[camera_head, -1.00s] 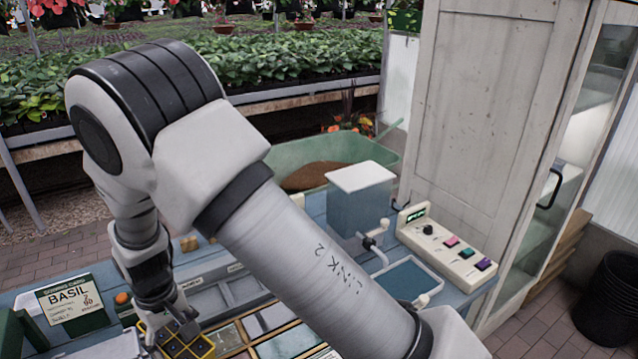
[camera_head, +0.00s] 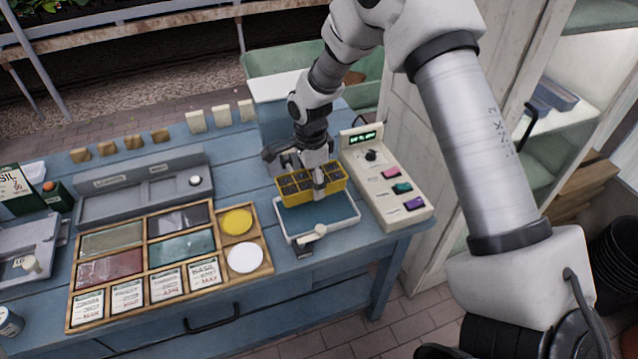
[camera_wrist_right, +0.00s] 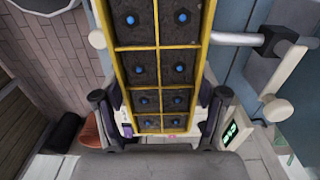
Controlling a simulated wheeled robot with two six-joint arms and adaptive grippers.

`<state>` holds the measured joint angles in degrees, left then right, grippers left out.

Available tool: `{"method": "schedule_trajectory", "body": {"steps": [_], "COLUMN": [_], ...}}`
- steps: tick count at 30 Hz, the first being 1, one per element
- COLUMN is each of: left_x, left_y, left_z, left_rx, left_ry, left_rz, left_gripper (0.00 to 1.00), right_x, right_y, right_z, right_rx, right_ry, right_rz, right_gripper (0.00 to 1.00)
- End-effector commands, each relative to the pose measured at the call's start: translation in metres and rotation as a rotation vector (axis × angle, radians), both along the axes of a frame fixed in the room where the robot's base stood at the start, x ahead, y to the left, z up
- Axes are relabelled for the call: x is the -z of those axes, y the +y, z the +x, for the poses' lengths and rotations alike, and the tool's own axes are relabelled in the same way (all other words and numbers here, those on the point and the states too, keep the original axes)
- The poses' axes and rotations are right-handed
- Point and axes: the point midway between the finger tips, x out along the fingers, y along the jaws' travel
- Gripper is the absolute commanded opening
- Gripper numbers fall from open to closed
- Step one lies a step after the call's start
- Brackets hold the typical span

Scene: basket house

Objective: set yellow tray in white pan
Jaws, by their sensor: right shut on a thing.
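The yellow tray (camera_head: 297,199) has dark soil cells, with blue dots in them in the wrist view (camera_wrist_right: 160,50). My right gripper (camera_head: 318,181) is shut on it, with its fingers on either side of the tray in the wrist view (camera_wrist_right: 160,112). The tray looks roughly level over the back part of the white pan (camera_head: 286,233), which has a blue inside. The tray hides the pan's back rim, and I cannot tell how large the gap between them is. My left gripper is not in view.
A control box (camera_head: 388,185) with coloured buttons stands close to the pan's right. A white lever (camera_head: 312,240) sits at the pan's front. A wooden organiser (camera_head: 258,272) with cards and discs lies to the left. A tall cabinet stands at the right.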

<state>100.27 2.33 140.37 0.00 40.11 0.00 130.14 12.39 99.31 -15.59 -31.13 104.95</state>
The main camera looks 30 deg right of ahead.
Motion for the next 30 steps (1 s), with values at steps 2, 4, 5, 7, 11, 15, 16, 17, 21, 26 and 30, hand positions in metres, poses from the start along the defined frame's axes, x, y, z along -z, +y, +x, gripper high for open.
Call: {"method": "schedule_trajectory", "body": {"steps": [2, 4, 5, 7, 11, 15, 16, 17, 21, 26, 30], "left_x": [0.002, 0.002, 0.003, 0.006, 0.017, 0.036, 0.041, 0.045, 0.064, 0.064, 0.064], "left_y": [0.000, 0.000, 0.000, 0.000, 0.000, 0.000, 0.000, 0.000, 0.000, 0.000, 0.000], "left_z": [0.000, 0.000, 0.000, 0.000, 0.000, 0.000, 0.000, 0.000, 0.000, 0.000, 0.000], "left_rx": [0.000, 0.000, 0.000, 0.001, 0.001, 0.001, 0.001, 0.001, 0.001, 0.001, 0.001], "left_ry": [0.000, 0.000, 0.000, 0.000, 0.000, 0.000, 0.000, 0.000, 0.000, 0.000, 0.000], "left_rz": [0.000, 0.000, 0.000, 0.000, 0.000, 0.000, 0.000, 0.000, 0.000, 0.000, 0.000], "left_gripper": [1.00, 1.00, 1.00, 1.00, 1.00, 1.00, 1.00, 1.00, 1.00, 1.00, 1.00], "right_x": [0.009, 0.014, 0.016, 0.020, 0.031, 0.051, 0.055, 0.060, 0.079, 0.087, 0.089], "right_y": [-0.009, -0.013, -0.014, -0.014, -0.014, -0.014, -0.014, -0.014, -0.014, -0.014, -0.014], "right_z": [-0.003, -0.005, -0.006, -0.006, -0.006, -0.006, -0.006, -0.006, -0.006, -0.006, -0.006], "right_rx": [0.030, 0.042, 0.044, 0.045, 0.044, 0.044, 0.044, 0.044, 0.043, 0.043, 0.043], "right_ry": [0.000, -0.001, -0.001, -0.001, -0.001, -0.001, -0.001, -0.002, -0.002, -0.003, -0.003], "right_rz": [0.001, 0.001, 0.001, 0.000, 0.000, 0.000, 0.000, 0.000, 0.000, -0.001, -0.001], "right_gripper": [0.28, 0.28, 0.28, 0.28, 0.28, 0.28, 0.28, 0.28, 0.28, 0.28, 0.28]}}
